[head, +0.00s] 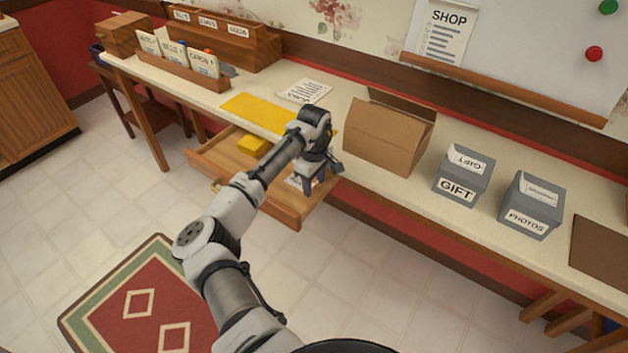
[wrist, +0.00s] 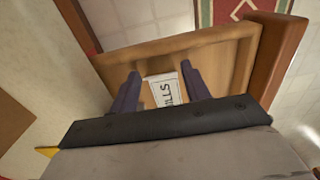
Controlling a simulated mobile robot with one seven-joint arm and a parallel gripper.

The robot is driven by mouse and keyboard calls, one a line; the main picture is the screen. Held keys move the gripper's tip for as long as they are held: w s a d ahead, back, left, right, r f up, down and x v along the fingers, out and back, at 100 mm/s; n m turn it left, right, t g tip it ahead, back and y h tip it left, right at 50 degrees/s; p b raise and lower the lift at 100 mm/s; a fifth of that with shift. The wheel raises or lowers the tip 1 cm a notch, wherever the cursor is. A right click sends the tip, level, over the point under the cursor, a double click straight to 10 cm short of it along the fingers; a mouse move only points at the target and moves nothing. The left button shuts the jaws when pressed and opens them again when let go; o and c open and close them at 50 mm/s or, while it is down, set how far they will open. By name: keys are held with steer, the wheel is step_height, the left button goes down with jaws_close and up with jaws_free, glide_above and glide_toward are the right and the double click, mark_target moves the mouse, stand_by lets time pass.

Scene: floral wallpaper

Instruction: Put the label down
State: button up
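A white label (wrist: 165,92) with dark capital letters, partly readable, lies in the open wooden drawer (head: 228,160). In the head view the label (head: 295,183) shows only in part, beside my gripper (head: 316,183). In the wrist view my gripper (wrist: 162,86) has its two dark fingers spread apart, with the label showing between and beyond them. I cannot tell how far the fingertips are above the drawer floor.
A yellow block (head: 253,145) lies in the drawer. On the counter are a yellow sheet (head: 258,110), a printed paper (head: 305,91), an open cardboard box (head: 385,140), and grey boxes marked GIFT (head: 457,190) and PHOTOS (head: 525,219). A card rack (head: 180,72) stands at the left.

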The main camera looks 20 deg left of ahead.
steer(key=shift+o, duration=1)
steer(key=shift+r, duration=0.15)
